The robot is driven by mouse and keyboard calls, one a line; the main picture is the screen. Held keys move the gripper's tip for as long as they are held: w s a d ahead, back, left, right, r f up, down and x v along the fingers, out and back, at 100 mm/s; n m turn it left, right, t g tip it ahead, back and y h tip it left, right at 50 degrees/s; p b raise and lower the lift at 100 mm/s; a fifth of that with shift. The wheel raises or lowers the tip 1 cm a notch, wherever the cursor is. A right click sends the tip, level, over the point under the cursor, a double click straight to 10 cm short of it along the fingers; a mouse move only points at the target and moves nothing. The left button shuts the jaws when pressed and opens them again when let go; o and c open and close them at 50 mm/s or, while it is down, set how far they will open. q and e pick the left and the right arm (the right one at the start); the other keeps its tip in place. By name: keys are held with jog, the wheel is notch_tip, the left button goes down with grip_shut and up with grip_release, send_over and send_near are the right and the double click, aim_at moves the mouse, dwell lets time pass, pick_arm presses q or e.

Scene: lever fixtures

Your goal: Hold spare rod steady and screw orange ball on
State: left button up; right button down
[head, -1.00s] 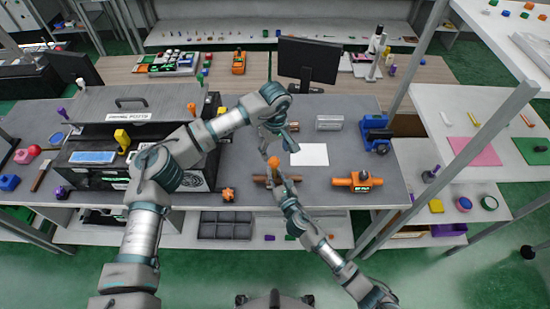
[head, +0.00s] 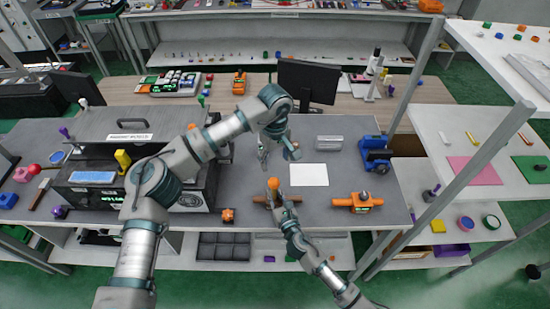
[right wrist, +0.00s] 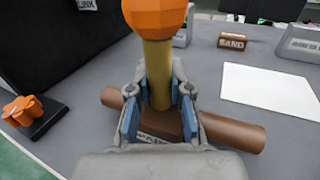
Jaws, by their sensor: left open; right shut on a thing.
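The orange ball (right wrist: 155,16) sits at the top end of a yellowish rod (right wrist: 158,75) in the right wrist view; the ball also shows in the head view (head: 273,184). My right gripper (right wrist: 158,108) is shut on the rod, with its blue-padded fingers on either side and the rod standing roughly upright. A brown cylinder (right wrist: 232,132) lies on the bench at the rod's lower end; whether they are joined is hidden. My left gripper (head: 278,154) is open and empty, its fingers pointing down beyond the ball and apart from it.
A white sheet (head: 309,175) lies right of the grippers. An orange fixture (head: 357,202) and a blue fixture (head: 375,153) stand farther right. An orange knob (head: 228,215) is near the bench's front edge. A black box-like unit (head: 92,185) fills the left side.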

aim_at(275, 180)
pick_arm(q)
jog(key=shift+t+y, duration=0.4)
jog(key=shift+t, duration=0.4)
jog(key=f, duration=1.1)
jog(key=shift+w+a+f, duration=0.1)
jog(key=shift+w+f, duration=0.1)
jog(key=shift+f, duration=0.1)
